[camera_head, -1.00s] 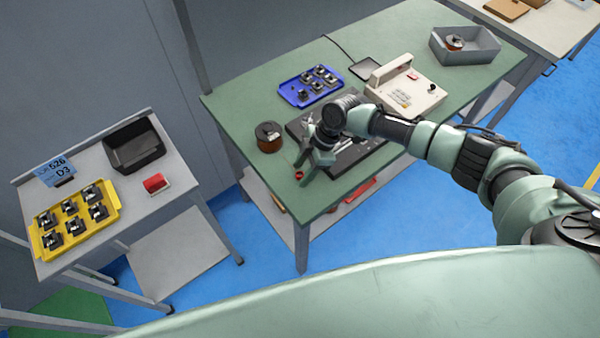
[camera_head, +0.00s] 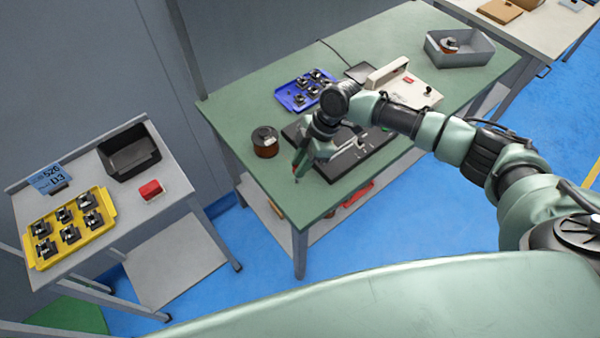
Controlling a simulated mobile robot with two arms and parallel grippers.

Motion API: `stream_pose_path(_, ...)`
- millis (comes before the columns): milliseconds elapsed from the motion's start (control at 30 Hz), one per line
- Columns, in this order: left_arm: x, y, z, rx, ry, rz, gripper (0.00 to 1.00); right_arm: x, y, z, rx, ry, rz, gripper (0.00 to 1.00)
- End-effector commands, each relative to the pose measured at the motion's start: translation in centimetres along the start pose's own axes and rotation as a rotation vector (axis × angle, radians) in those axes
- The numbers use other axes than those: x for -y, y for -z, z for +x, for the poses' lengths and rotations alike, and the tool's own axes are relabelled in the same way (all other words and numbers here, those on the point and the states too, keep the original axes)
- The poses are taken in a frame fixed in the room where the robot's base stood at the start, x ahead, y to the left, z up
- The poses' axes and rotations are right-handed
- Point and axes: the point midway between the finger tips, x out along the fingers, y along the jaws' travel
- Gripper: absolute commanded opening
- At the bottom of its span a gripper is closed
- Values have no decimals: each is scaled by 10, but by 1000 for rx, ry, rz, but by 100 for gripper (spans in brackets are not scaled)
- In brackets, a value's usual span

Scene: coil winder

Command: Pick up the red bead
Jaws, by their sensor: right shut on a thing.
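The red bead (camera_head: 295,169) shows as a small red spot at the fingertips of my right gripper (camera_head: 298,174), near the front left edge of the green table. My right gripper is shut on it, and the fingers cover most of it. The frame is too small to tell whether the bead is clear of the tabletop. My left gripper is not in view.
A copper-coloured spool (camera_head: 265,142) stands just left of my right gripper. A dark fixture (camera_head: 345,160) lies under my right arm. Behind are a blue tray (camera_head: 284,92) and a cream machine (camera_head: 388,78). A grey bin (camera_head: 460,56) stands at the far right.

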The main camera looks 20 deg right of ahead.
Motion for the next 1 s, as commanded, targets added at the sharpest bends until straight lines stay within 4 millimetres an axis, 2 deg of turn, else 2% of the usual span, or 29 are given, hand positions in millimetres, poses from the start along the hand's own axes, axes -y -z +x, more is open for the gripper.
stream_pose_path(300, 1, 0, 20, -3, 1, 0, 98, -1, 35, -84, 0, -5, -4, 0)
stream_pose_path(500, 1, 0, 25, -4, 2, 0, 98, 0, 50, -120, -1, -3, -3, 0)
stream_pose_path(700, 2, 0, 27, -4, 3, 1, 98, 0, 57, -136, 0, 0, -1, 0)
stream_pose_path(1000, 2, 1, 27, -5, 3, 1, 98, 0, 58, -138, 0, 1, -1, 0)
